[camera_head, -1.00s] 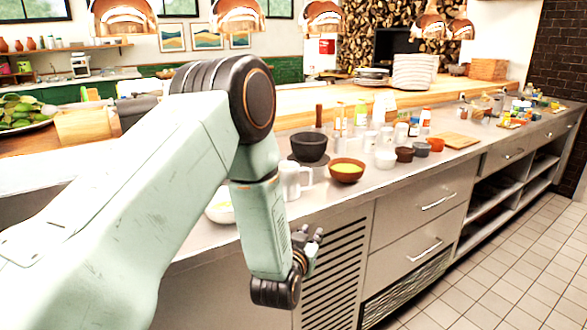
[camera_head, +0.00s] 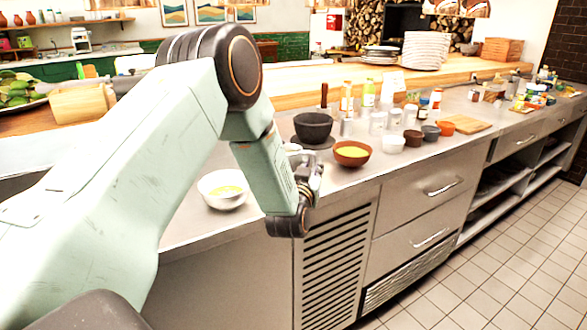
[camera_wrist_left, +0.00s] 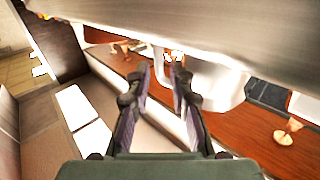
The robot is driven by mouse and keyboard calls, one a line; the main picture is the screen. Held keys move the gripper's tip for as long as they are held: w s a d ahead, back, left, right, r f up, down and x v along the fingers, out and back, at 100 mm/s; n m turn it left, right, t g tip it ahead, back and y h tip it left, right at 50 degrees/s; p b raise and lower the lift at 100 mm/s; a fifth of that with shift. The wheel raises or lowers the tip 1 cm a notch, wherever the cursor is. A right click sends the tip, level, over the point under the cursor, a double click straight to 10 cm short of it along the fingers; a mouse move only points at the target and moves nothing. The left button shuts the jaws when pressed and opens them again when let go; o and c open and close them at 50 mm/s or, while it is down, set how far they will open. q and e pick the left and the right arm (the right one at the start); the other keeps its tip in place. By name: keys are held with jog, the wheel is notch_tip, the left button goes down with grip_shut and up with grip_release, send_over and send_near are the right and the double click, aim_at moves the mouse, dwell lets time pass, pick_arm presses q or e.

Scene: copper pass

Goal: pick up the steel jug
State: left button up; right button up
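The steel jug is mostly hidden behind my left forearm and gripper in the head view; only a pale bit of its top (camera_head: 293,147) shows. In the left wrist view, which looks upside down, a pale rounded body that seems to be the jug (camera_wrist_left: 218,85) lies just beyond and right of the fingers. My left gripper (camera_head: 314,174) is at the counter's front edge, close in front of the jug. In the wrist view its two fingers (camera_wrist_left: 162,70) are apart with nothing clearly between them. Whether a finger touches the jug cannot be told. My right gripper is not in view.
A white bowl (camera_head: 222,199) stands left of my forearm near the counter edge. A brown bowl with yellow contents (camera_head: 351,154) and a black mortar (camera_head: 313,127) stand close right and behind. Jars and small bowls line the back. Drawers (camera_head: 418,187) lie below the counter.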

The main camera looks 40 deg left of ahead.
pick_arm(q)
jog(key=shift+w+d+r, duration=0.1)
jog(key=shift+w+r, duration=0.05)
jog(key=shift+w, duration=0.15)
jog(key=shift+w+a+f, duration=0.25)
jog(key=shift+a+f, duration=0.05)
jog(key=shift+a, duration=0.05)
jog(key=shift+c, duration=0.7)
jog(key=shift+s+d+r, duration=0.2)
jog(key=shift+d+r, duration=0.05)
grip_shut()
jog(key=shift+w+a+f, duration=0.2)
jog(key=shift+s+r, duration=0.1)
jog(key=shift+d, duration=0.1)
